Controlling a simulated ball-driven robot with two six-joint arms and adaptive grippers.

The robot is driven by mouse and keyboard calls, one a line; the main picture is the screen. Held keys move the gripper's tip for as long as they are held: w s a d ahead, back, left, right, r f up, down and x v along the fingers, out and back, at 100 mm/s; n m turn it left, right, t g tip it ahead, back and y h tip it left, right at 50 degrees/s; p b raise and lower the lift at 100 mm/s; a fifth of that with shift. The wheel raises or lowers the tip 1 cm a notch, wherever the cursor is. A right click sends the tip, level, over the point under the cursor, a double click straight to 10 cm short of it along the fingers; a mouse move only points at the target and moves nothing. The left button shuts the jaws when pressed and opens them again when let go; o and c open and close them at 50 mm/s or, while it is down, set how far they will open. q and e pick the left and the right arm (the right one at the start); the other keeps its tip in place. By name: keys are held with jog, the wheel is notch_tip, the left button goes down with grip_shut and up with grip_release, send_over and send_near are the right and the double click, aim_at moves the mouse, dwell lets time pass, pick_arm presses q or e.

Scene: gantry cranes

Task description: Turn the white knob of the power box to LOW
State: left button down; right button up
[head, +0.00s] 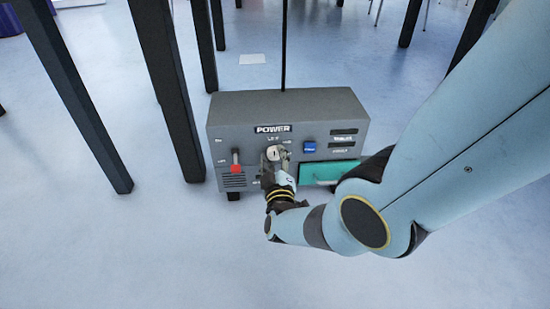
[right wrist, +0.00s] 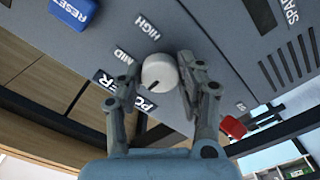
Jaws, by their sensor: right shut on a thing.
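The grey power box (head: 223,117) stands on the floor with its "POWER" label on the front. Its white knob (head: 272,153) is partly covered by my right gripper (head: 276,160), which reaches the box front from below right. In the right wrist view the knob (right wrist: 159,72) sits between the two fingers of my right gripper (right wrist: 162,78), which is shut on it. The knob's dark mark points to the lower left of that view. "HIGH" and what looks like "MID" are readable beside the knob; LOW is not readable. My left gripper is out of view.
A red-tipped lever (head: 236,167) is left of the knob, and a blue reset button (head: 309,146) is right of it. A teal drawer front (head: 318,173) is at the lower right of the box. Dark posts (head: 168,90) stand left of the box. Floor in front is clear.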

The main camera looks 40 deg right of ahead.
jog(key=o, duration=1.1)
jog(key=shift+o, duration=0.2)
jog(key=shift+s, duration=0.1)
jog(key=shift+s+a+f, duration=0.1)
jog(key=shift+s+a, duration=0.1)
jog(key=shift+s, duration=0.1)
jog(key=v, duration=1.1)
jog(key=shift+s, duration=0.1)
